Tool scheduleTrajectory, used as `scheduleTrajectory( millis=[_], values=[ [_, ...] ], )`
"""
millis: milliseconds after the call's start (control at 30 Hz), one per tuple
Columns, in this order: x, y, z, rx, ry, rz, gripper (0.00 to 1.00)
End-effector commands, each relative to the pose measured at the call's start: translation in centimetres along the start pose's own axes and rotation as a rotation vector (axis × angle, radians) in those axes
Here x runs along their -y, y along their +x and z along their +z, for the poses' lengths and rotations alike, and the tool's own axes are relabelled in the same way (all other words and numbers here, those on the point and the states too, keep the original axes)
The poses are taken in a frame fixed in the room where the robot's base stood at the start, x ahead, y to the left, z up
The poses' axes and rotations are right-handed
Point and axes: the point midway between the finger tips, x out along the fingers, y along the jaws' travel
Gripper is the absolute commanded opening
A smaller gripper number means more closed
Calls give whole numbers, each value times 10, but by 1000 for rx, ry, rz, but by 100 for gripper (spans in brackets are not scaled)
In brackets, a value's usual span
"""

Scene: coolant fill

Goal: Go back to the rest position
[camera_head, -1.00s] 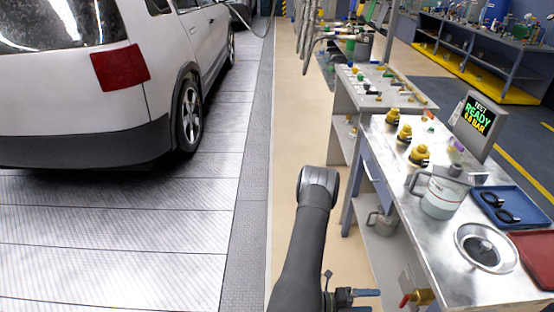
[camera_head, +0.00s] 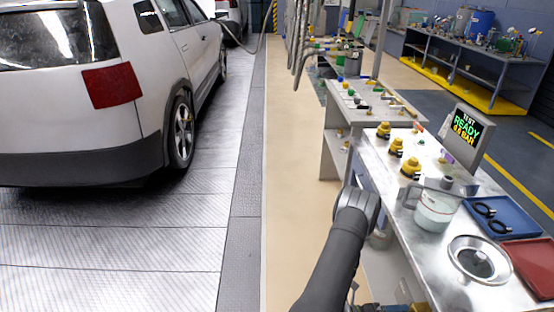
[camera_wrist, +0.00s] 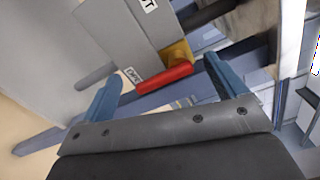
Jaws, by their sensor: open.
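My gripper (camera_wrist: 163,68) shows in the wrist view with two blue fingers spread apart and nothing held between them. A red valve handle (camera_wrist: 165,76) with a brass-coloured body (camera_wrist: 178,54) appears beyond the fingers, in line with the gap. I cannot tell how far it is from the fingertips.
The bench (camera_head: 420,258) holds a clear jug (camera_head: 436,212), a steel funnel (camera_head: 478,262), a blue tray (camera_head: 511,217) with black rings, a red tray (camera_head: 533,262), yellow-capped fittings and a display (camera_head: 467,130). A white car (camera_head: 80,105) stands left. The beige floor strip is clear.

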Motion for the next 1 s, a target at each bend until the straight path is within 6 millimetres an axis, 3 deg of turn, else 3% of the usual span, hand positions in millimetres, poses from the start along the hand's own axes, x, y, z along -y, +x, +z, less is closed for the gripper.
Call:
scheduleTrajectory(
  millis=[500,1000],
  values=[
    [4,0,9,0,400,0,90],
    [5,0,10,-1,479,0,90]
  ],
)
